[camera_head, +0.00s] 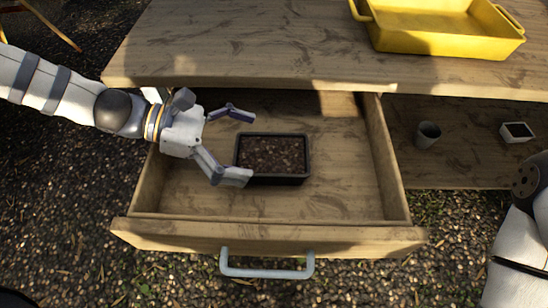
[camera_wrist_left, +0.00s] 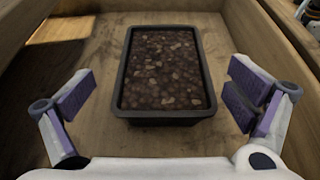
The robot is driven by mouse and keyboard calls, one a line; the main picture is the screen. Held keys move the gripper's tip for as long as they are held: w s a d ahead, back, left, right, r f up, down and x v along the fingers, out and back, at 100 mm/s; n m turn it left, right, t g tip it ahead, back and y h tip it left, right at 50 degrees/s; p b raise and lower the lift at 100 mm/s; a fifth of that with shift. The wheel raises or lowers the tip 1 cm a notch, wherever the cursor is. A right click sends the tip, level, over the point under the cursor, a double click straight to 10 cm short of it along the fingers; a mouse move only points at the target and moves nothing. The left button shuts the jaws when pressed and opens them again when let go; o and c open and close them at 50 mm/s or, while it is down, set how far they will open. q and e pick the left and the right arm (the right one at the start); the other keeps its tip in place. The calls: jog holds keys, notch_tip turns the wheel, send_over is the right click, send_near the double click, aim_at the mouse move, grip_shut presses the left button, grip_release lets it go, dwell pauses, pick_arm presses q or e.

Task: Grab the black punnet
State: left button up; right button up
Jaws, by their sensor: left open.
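The black punnet (camera_head: 272,181) is a rectangular tray filled with brown soil, lying flat in the open wooden drawer (camera_head: 340,200). My left gripper (camera_head: 242,146) is open at the punnet's left side, its fingers spread toward the punnet's far and near sides. In the left wrist view the punnet (camera_wrist_left: 165,114) lies ahead, between and a little beyond the open fingers of the left gripper (camera_wrist_left: 165,98). No finger visibly grips it. My right arm shows at the right edge, but its gripper is out of view.
The drawer's walls surround the punnet, with a grey handle (camera_head: 267,272) on its front. The wooden tabletop (camera_head: 250,40) overhangs the drawer's back and bears a yellow tray (camera_head: 440,42). A grey cup (camera_head: 428,135) and a small white pot (camera_head: 517,132) stand on a shelf at right.

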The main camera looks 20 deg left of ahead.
aim_at(269, 154)
pick_arm(q)
jog(key=x, duration=0.2)
jog(key=b+x, duration=0.1)
jog(key=shift+s+d+f, duration=0.15)
jog(key=shift+s+f, duration=0.05)
jog(key=shift+s, duration=0.05)
jog(key=shift+w+d, duration=0.1)
jog(key=shift+d, duration=0.2)
jog(key=shift+r, duration=0.15)
jog(key=c, duration=1.4)
